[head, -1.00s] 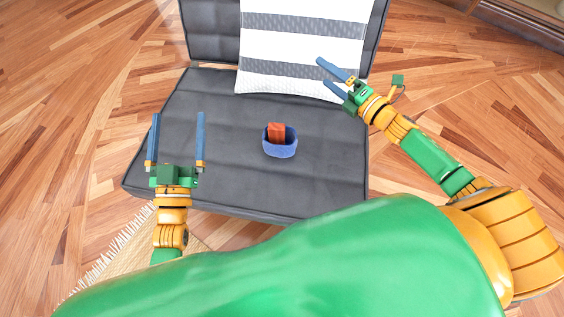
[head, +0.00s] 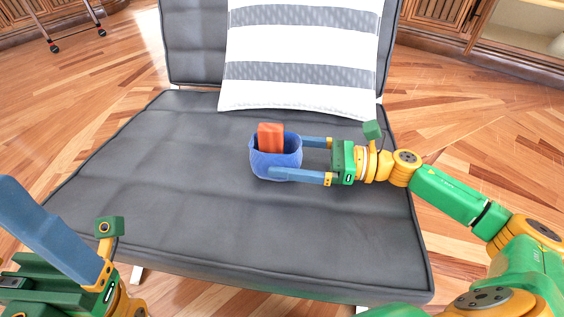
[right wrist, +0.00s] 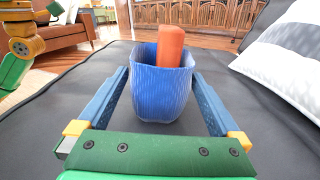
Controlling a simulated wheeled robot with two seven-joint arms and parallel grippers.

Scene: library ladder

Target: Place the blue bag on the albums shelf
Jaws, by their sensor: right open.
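The blue bag (head: 264,168) stands upright and open-topped on the dark grey chair seat, with an orange-red block (head: 271,134) sticking out of it. The bag (right wrist: 160,95) and the block (right wrist: 171,46) also show in the right wrist view. My right gripper (head: 287,157) is open and comes in from the right. Its two fingers lie along opposite sides of the bag; in the right wrist view a narrow gap shows beside each finger. My left gripper (head: 55,240) is at the lower left, away from the bag, with only one finger clearly visible. No albums shelf can be identified.
The grey cushioned chair (head: 150,190) fills the middle. A white and grey striped pillow (head: 300,55) leans on its backrest behind the bag. Wooden cabinetry (head: 440,22) stands at the back right. Wood floor is clear beside the chair.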

